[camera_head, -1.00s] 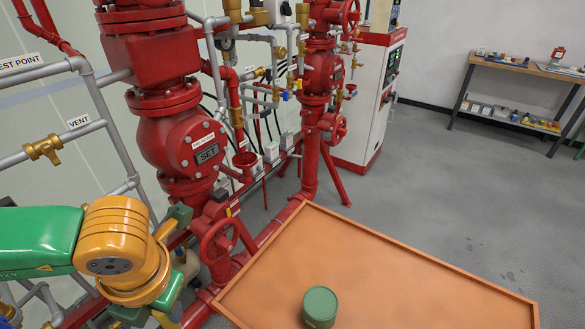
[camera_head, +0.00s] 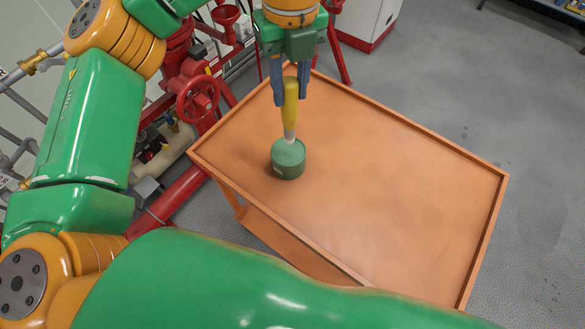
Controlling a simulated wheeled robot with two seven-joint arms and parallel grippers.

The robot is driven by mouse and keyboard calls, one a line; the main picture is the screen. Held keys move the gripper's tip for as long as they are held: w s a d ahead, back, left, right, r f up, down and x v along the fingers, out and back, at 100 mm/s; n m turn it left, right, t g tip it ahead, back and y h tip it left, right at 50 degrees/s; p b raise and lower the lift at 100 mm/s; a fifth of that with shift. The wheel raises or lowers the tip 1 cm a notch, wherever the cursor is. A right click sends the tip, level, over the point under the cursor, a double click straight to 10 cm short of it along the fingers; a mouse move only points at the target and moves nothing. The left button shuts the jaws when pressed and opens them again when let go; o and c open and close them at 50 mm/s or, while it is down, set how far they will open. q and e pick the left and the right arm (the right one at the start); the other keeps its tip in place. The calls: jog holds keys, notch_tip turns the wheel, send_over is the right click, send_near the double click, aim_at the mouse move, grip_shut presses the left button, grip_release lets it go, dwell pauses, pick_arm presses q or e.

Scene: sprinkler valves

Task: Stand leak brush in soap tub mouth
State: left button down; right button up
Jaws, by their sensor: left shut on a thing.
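The leak brush (camera_head: 290,103) has a yellow handle and a pale lower end. It hangs nearly upright, with its lower end at the top of the soap tub. The soap tub (camera_head: 288,168) is a short green cylinder standing on the orange cart top. My left gripper (camera_head: 291,92) is above the tub, pointing down, shut on the brush's handle. Whether the brush tip is inside the tub's mouth or just touching its top, I cannot tell. My right gripper is not in view.
The orange cart (camera_head: 390,190) has a raised rim and a bare top around the tub. Red valve pipework with a handwheel (camera_head: 198,98) stands just left of the cart. A white and red cabinet (camera_head: 366,22) stands behind it. Grey floor is open at the right.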

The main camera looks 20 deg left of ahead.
aim_at(288, 125)
pick_arm(q)
jog(key=shift+n, duration=0.5)
jog(key=f, duration=0.3)
jog(key=f+p, duration=0.1)
jog(key=f, duration=0.5)
jog(key=shift+w+a+f+p, duration=0.25)
jog(key=shift+a+f+p, duration=0.05)
jog(key=shift+f+p, duration=0.1)
jog(key=shift+f, duration=0.3)
jog(key=c, duration=0.6)
grip_release()
jog(key=shift+o, duration=0.2)
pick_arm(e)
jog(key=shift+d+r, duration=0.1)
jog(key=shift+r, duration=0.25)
pick_arm(q)
notch_tip(288, 125, up, 12)
jog(key=shift+r+b, duration=0.25)
jog(key=shift+b, duration=0.4)
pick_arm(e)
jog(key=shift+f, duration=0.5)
pick_arm(q)
jog(key=shift+f, duration=0.1)
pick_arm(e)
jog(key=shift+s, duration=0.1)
